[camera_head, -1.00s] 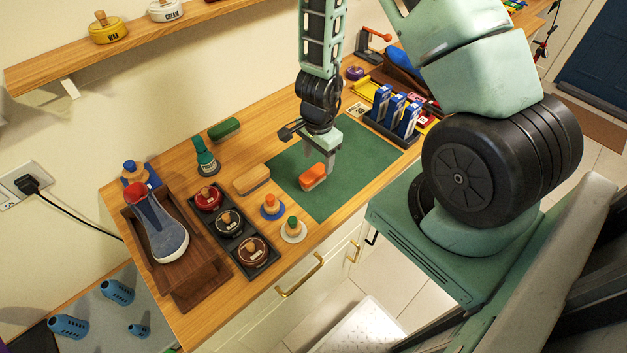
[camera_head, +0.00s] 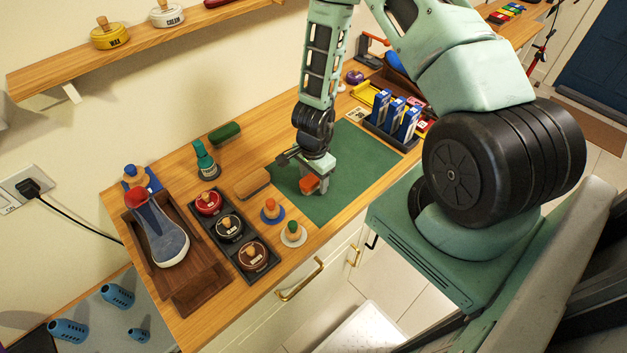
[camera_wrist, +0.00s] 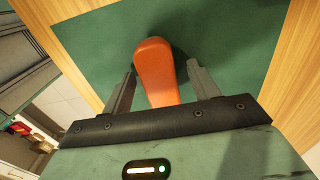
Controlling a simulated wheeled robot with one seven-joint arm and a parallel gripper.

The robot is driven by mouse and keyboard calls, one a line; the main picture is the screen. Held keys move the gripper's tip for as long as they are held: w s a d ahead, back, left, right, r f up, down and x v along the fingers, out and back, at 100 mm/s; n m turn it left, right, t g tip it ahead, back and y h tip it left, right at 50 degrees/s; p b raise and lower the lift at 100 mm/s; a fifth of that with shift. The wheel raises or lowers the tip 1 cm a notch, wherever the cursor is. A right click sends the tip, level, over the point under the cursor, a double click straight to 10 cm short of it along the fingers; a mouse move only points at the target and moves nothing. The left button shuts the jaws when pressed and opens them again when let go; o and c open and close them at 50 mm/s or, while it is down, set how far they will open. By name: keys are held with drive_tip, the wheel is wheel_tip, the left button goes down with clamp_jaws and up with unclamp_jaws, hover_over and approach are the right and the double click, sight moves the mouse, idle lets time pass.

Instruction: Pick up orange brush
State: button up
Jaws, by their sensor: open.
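The orange brush (camera_head: 309,184) lies on the green mat (camera_head: 350,160) on the wooden counter, partly hidden by my gripper in the head view. In the wrist view the brush (camera_wrist: 156,72) shows as a rounded orange body between my two fingers. My gripper (camera_wrist: 160,88) is open, with one finger on each side of the brush and a visible gap on both sides. In the head view my gripper (camera_head: 318,182) is low over the mat at the brush.
A tan brush (camera_head: 252,184) lies just left of the mat. Two small round-knobbed pieces (camera_head: 271,210) and a tray of round tins (camera_head: 229,226) stand further left. A rack of blue boxes (camera_head: 392,118) stands at the mat's back right. The mat's right part is clear.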

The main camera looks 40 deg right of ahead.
sight(313, 177)
drive_tip(key=c, duration=1.1)
drive_tip(key=shift+r, duration=0.15)
wheel_tip(313, 177, up, 10)
drive_tip(key=shift+f+p, duration=0.1)
drive_tip(key=shift+p, duration=0.95)
drive_tip(key=shift+o, duration=0.7)
drive_tip(key=shift+f, duration=0.1)
